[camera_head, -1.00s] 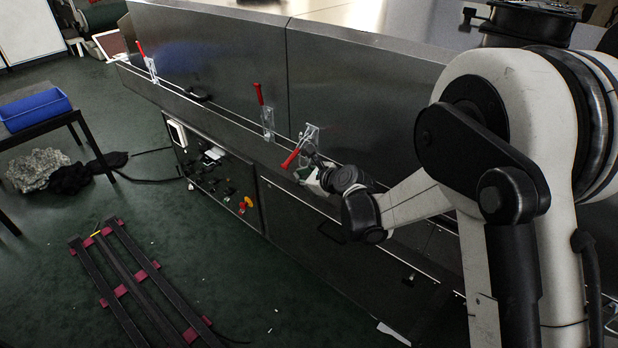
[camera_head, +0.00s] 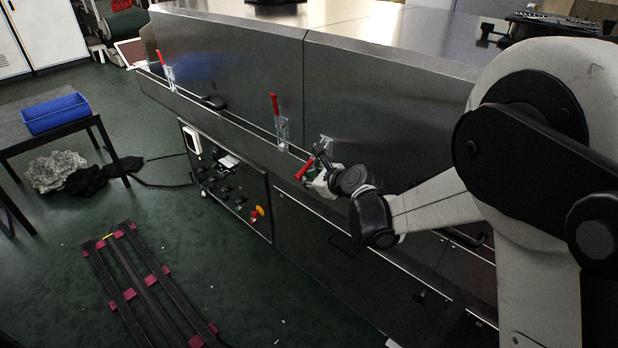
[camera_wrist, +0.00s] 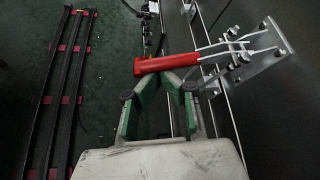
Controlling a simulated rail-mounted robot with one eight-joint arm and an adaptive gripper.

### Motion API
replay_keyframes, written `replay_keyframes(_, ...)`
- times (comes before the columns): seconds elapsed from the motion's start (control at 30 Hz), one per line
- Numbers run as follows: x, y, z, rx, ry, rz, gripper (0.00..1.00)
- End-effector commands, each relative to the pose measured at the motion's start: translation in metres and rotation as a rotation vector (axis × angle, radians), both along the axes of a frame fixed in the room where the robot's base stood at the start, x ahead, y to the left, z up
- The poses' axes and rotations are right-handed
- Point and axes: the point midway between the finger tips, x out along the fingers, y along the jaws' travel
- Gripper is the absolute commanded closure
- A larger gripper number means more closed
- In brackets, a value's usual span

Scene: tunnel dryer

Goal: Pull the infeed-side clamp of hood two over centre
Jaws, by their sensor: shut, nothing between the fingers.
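The clamp of the nearer hood has a red handle (camera_head: 305,169) that slopes down and outward from its metal bracket (camera_head: 325,145). In the wrist view its red handle (camera_wrist: 167,65) lies across the picture, joined by metal links to the bracket plate (camera_wrist: 264,58) at right. My gripper (camera_head: 317,184) is just below the handle. In the wrist view the green-padded fingers of my gripper (camera_wrist: 163,79) are shut and empty, their tips close under the handle; whether they touch it I cannot tell.
Two more clamps with upright red handles (camera_head: 275,106) (camera_head: 163,58) stand along the farther hood (camera_head: 230,70). A ledge runs below the hoods. A control panel (camera_head: 228,180) sits beneath. A dark rack (camera_head: 145,285) lies on the floor; a blue bin (camera_head: 55,112) is on a table.

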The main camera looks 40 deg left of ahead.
Motion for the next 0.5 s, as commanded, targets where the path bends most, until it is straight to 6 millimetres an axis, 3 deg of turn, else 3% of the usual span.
replay_keyframes(0.5, -0.010, 0.001, 0.032, 0.037, 0.343, 0.000, 1.00)
